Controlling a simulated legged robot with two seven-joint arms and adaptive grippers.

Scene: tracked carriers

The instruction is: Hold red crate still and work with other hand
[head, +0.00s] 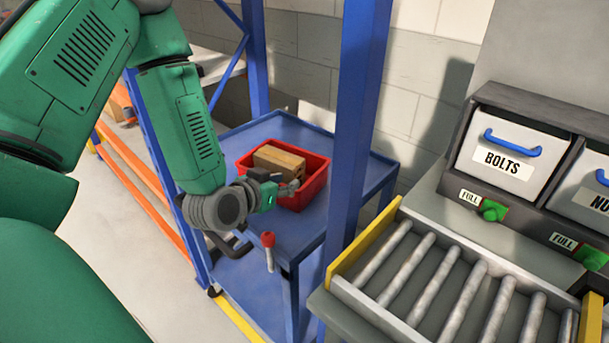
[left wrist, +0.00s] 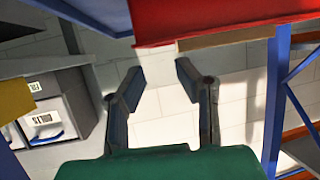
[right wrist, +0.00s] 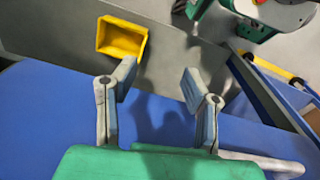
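The red crate (head: 314,185) stands on the blue cart top (head: 290,128) in the head view, with a brown block (head: 280,160) inside it. My left gripper (head: 288,188) is at the crate's near wall and hides part of it. In the left wrist view the fingers of this gripper (left wrist: 160,69) are apart with nothing between them. The red crate (left wrist: 190,22) shows just beyond the fingertips there; whether they touch it I cannot tell. My right gripper (right wrist: 159,72) is open and empty over a blue surface (right wrist: 45,120); it is outside the head view.
A blue post (head: 355,130) rises just right of the crate. A red-knobbed lever (head: 268,241) stands at the cart's near side. A roller conveyor (head: 450,290) and the BOLTS bin (head: 505,155) are at right. A yellow bin (right wrist: 121,38) shows in the right wrist view.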

